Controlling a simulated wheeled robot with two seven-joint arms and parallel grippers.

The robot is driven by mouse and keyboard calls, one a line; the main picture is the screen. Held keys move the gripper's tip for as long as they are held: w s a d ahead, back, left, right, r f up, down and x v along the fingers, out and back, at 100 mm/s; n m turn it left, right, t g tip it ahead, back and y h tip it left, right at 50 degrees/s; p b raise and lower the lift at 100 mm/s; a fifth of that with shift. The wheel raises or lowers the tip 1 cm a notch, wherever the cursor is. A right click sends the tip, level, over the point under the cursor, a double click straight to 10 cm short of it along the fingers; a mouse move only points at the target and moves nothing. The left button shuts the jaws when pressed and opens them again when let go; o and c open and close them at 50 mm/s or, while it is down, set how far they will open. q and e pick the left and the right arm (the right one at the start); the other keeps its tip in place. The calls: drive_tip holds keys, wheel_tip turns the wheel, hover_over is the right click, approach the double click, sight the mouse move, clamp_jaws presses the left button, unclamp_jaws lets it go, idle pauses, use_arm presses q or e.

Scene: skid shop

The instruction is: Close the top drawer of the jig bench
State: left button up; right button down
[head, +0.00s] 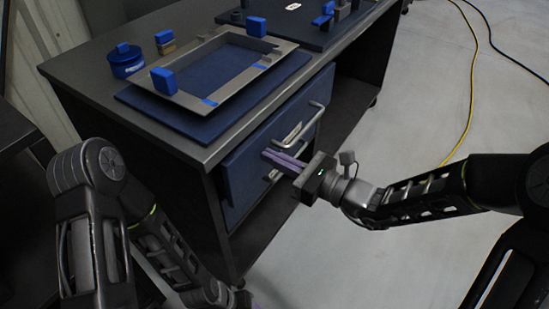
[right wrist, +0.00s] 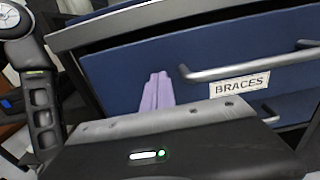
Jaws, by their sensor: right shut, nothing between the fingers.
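The jig bench (head: 120,95) stands at centre-left in the head view, with blue drawers under its dark top. The top drawer (head: 245,160) seems to stand a little out from the bench. In the right wrist view its blue front (right wrist: 120,75) has a bar handle (right wrist: 250,64) and a BRACES label (right wrist: 240,85). My right gripper (head: 268,154) is shut and empty, its purple fingertips (right wrist: 157,78) at the drawer front, left of the handle. I cannot tell whether they touch it. My left gripper (head: 245,298) is mostly cut off at the bottom edge.
A grey frame (head: 185,98) on a blue mat, a blue round tin (head: 125,62) and blue blocks (head: 256,26) sit on the bench top. A lower handle (head: 272,175) is below.

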sight(258, 150)
drive_tip(key=b+x, duration=0.1)
drive_tip(key=x, duration=0.3)
use_arm(q)
drive_tip(key=shift+f, duration=0.35)
use_arm(e)
drive_tip(key=shift+w+a+r, duration=0.1)
drive_tip(key=shift+a+r, duration=0.05)
